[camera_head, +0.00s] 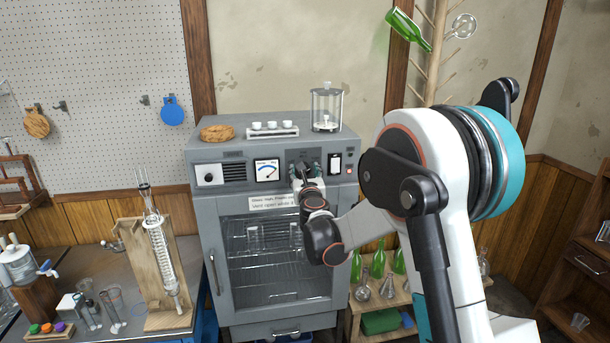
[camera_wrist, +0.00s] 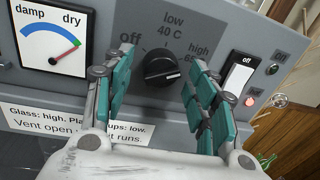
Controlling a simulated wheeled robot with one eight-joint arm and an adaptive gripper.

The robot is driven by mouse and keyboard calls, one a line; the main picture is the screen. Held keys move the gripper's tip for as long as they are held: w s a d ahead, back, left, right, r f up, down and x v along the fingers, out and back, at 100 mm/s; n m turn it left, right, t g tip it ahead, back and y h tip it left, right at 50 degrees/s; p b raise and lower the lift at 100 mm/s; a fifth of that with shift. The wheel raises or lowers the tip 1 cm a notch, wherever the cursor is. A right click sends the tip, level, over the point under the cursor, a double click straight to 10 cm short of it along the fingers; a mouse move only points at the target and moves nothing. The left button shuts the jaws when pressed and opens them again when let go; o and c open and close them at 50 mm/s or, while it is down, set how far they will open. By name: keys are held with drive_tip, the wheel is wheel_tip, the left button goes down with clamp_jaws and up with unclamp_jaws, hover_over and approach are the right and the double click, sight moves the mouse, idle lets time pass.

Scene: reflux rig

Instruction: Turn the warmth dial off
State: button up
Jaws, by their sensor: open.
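The warmth dial (camera_wrist: 161,67) is a round black knob on a dark grey plate in the wrist view. The plate is marked off at left, low 40 C at top and high 65 at right. A light mark on the knob's face lies on its right side, seemingly toward the high side. My gripper (camera_wrist: 160,70) is open, with its teal-padded fingers on either side of the dial; I cannot tell whether they touch it. In the head view my gripper (camera_head: 306,170) is at the cabinet's control panel and hides the dial.
The grey drying cabinet (camera_head: 202,235) has a damp/dry gauge (camera_wrist: 52,38) left of the dial and a white switch (camera_wrist: 238,76) right of it, with a lit red lamp (camera_wrist: 250,101). Glassware stands on top and on the left bench. A label (camera_wrist: 50,122) sits below the gauge.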

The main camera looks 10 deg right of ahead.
drive_tip(key=c, duration=1)
